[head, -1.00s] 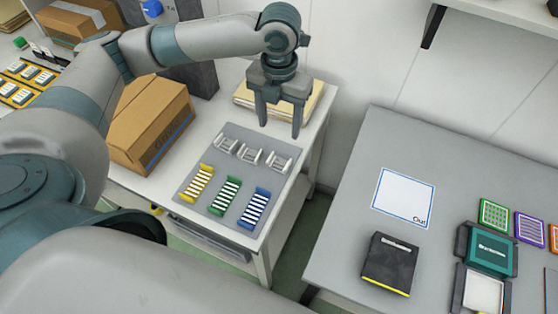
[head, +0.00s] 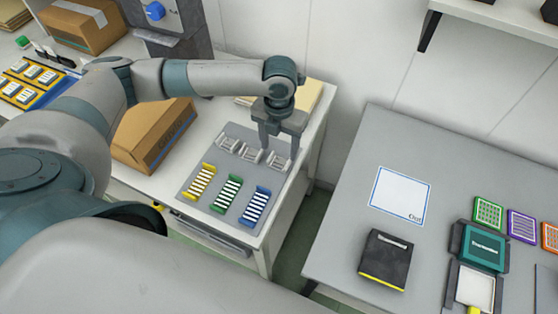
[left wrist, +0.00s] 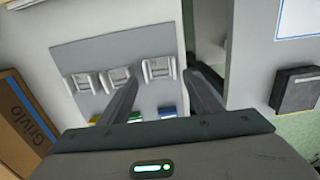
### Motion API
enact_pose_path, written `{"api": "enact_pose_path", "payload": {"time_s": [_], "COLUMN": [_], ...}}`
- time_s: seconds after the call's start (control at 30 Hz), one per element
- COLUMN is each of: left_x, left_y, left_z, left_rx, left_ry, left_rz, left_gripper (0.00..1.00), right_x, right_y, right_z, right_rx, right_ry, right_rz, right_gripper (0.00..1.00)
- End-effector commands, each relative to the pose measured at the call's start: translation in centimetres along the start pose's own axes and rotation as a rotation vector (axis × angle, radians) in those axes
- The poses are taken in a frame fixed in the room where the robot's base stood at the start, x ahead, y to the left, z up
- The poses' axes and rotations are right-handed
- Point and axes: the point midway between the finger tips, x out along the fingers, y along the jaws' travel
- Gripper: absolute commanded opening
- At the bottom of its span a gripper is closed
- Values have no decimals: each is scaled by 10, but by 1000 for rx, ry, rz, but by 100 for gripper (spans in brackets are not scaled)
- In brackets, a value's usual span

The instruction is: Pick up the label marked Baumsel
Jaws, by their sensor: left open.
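No marking that reads Baumsel is legible on any piece in view, so I cannot tell which one is that label. A grey mat (head: 262,176) holds a row of three small white pieces: left (head: 227,144), middle (head: 250,155) and right (head: 279,160). In front of them lie yellow (head: 201,181), green (head: 231,194) and blue (head: 256,206) holders with white strips. My left gripper (head: 278,150) is open, pointing down over the right white piece. In the left wrist view that piece (left wrist: 158,70) shows between the open fingers. My right gripper is not in view.
A cardboard box (head: 150,140) stands left of the mat, and tan folders (head: 312,97) lie behind it. A gap separates this table from the right table, which holds a card marked Out (head: 400,190), a black box (head: 386,260) and a teal case (head: 484,247).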

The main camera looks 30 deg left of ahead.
Motion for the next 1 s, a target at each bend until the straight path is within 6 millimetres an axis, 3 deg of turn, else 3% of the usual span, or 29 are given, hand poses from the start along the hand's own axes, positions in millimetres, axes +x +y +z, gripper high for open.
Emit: {"api": "enact_pose_path", "payload": {"time_s": [0.17,0.53,1.0], "left_x": [7,48,52], "left_y": [0,0,1], "left_z": [0,4,4], "left_rx": [-2,1,1], "left_ry": [5,3,0], "left_rz": [1,1,1], "left_gripper": [58,58,58], "right_x": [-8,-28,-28], "right_y": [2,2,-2], "right_z": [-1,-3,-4], "right_rx": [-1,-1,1], "right_ry": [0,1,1], "right_rz": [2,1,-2], "right_gripper": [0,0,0]}}
